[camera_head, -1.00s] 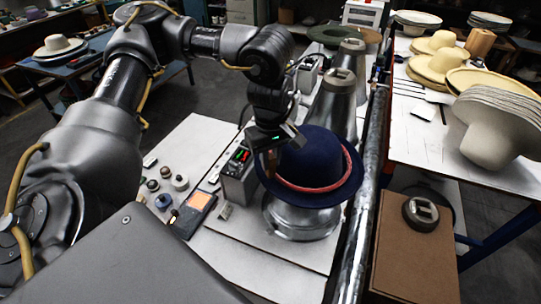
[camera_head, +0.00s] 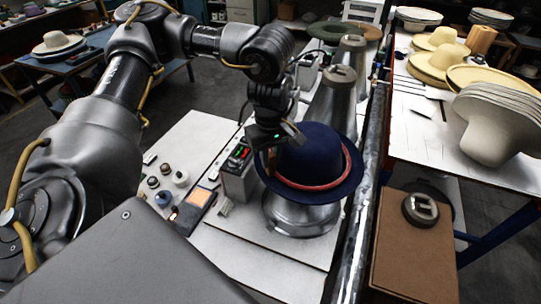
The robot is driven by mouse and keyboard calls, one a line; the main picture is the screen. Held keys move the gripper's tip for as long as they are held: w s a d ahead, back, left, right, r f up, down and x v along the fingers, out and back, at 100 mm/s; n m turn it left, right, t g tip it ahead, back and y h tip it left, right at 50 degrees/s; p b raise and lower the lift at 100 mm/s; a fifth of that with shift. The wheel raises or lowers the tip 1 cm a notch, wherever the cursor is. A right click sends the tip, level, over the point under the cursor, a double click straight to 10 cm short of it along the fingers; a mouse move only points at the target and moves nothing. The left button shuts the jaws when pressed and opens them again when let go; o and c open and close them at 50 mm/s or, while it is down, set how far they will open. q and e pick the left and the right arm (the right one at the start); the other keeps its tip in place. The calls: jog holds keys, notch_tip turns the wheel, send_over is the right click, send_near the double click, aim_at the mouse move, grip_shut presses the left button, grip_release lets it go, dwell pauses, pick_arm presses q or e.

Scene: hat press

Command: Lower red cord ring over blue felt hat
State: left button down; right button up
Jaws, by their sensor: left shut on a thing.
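The blue felt hat (camera_head: 311,150) sits on a grey metal stand (camera_head: 301,216) in the middle of the head view, with its brim spread out. The red cord ring (camera_head: 318,188) goes around the hat low on the crown, close to the brim; its far side is hidden behind the crown. My left gripper (camera_head: 270,160) is at the left side of the hat, fingers pointing down near the cord's left end. It is shut on the cord, though the crown and the gripper's own body hide most of the contact. My right gripper is not in view.
A grey control box (camera_head: 238,178) stands just left of the hat. Metal cones (camera_head: 337,105) stand behind it. A rail (camera_head: 358,215) runs along the right. A brown box (camera_head: 415,250) and a table with pale hats (camera_head: 490,125) are farther right.

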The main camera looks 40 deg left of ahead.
pick_arm(q)
jog(key=shift+f, duration=0.4)
dwell(0.3)
jog(key=c, duration=1.2)
grip_release()
jog(key=shift+r, duration=0.15)
notch_tip(320, 180, up, 7)
jog(key=p, duration=0.7)
jog(key=shift+r, duration=0.2)
jog(key=shift+f, duration=0.1)
